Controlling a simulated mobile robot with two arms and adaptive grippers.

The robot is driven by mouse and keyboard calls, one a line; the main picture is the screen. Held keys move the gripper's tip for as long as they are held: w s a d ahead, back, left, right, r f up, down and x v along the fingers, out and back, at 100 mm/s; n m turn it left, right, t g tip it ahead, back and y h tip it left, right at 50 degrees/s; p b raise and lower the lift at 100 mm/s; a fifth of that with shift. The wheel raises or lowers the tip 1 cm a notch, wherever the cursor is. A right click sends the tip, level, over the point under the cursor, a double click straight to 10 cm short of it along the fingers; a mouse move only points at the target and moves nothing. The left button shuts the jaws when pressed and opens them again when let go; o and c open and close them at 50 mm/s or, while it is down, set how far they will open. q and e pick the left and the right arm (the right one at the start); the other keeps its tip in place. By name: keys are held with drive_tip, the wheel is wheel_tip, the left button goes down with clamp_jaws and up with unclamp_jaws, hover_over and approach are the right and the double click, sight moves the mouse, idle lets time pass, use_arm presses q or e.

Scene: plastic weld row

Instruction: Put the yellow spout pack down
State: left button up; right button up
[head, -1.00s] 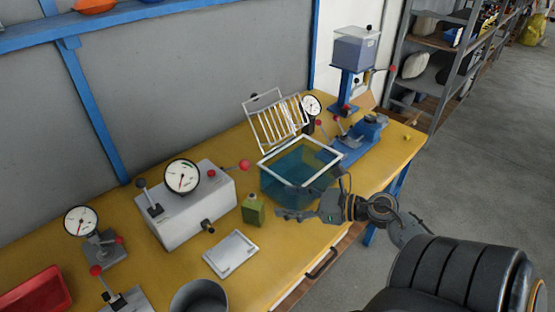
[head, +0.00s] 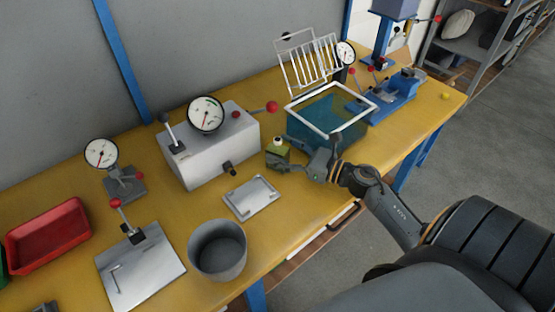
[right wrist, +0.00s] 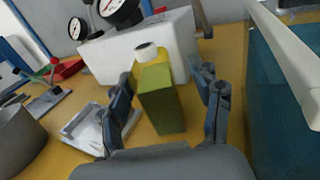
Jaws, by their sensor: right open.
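The yellow spout pack (head: 277,154), olive-yellow with a white cap, stands upright on the yellow workbench in the head view, between the grey gauge box and the blue bin. My right gripper (head: 298,156) reaches it from the right, low over the bench. In the right wrist view the pack (right wrist: 158,98) shows between the two spread fingers of the open right gripper (right wrist: 163,78). A gap shows on its right side; contact on the left cannot be told. My left gripper is not in view.
A translucent blue bin (head: 330,119) with a white rim stands close behind my right gripper. A grey gauge box (head: 205,150) is left of the pack. A small metal tray (head: 251,197) and a grey bucket (head: 217,250) are nearer the front edge.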

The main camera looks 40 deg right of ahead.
sight(265, 146)
drive_tip(key=x, duration=0.1)
drive_tip(key=p+x, duration=0.1)
drive_tip(key=x, duration=0.3)
drive_tip(key=shift+a+f, duration=0.2)
drive_tip(key=shift+f, duration=0.1)
drive_tip(key=shift+s, duration=0.1)
clamp_jaws()
drive_tip(key=shift+r, duration=0.1)
